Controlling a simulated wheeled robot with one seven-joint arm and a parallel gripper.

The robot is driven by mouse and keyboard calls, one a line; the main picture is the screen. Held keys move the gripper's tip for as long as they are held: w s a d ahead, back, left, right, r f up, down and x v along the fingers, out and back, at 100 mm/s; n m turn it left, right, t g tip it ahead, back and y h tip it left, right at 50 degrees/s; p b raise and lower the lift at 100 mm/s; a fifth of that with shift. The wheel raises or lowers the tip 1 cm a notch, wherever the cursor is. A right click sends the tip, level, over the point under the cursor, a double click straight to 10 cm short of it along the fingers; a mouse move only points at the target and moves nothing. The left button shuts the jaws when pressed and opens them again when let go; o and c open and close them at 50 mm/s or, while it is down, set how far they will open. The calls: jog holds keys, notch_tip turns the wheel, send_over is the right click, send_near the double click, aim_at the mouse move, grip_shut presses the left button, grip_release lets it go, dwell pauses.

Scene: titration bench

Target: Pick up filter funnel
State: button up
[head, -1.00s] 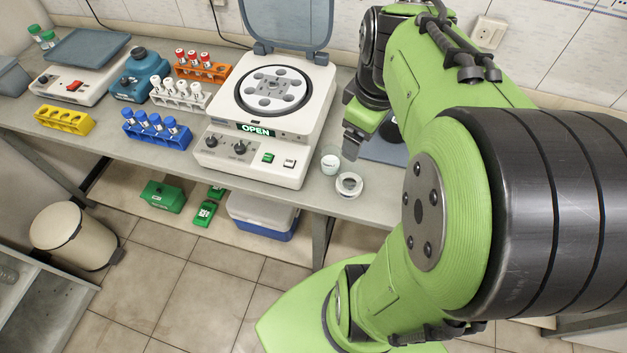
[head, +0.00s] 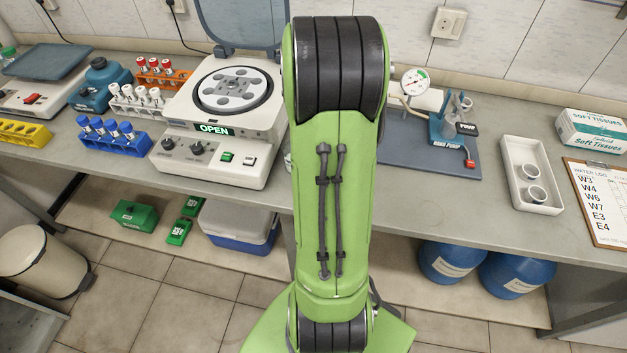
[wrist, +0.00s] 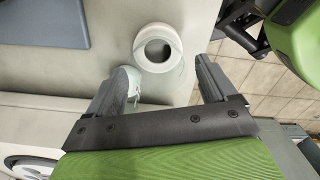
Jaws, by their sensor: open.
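A white, round, ring-like piece that looks like the filter funnel (wrist: 146,59) sits on the grey bench in the wrist view, with a dark round opening seen from above. My gripper (wrist: 160,78) is open and empty, with the funnel just ahead of its fingertips, roughly centred between them. A small pale cup (wrist: 133,80) stands beside the left finger, partly hidden by it; I cannot tell if they touch. In the head view my arm hides the gripper and the funnel.
The white centrifuge (head: 205,165) stands open left of my arm. A blue-grey mat (head: 400,158) with a pump (head: 452,128) lies right of it. Further right are a white tray (head: 512,180) with two round white pieces, a tissue box (head: 590,132) and a clipboard (head: 600,205).

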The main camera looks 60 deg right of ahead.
notch_tip(320, 180, down, 6)
jog(key=shift+w+d+f+b, duration=0.1)
jog(key=shift+w+b, duration=0.05)
jog(key=shift+b, duration=0.7)
jog(key=c, duration=0.8)
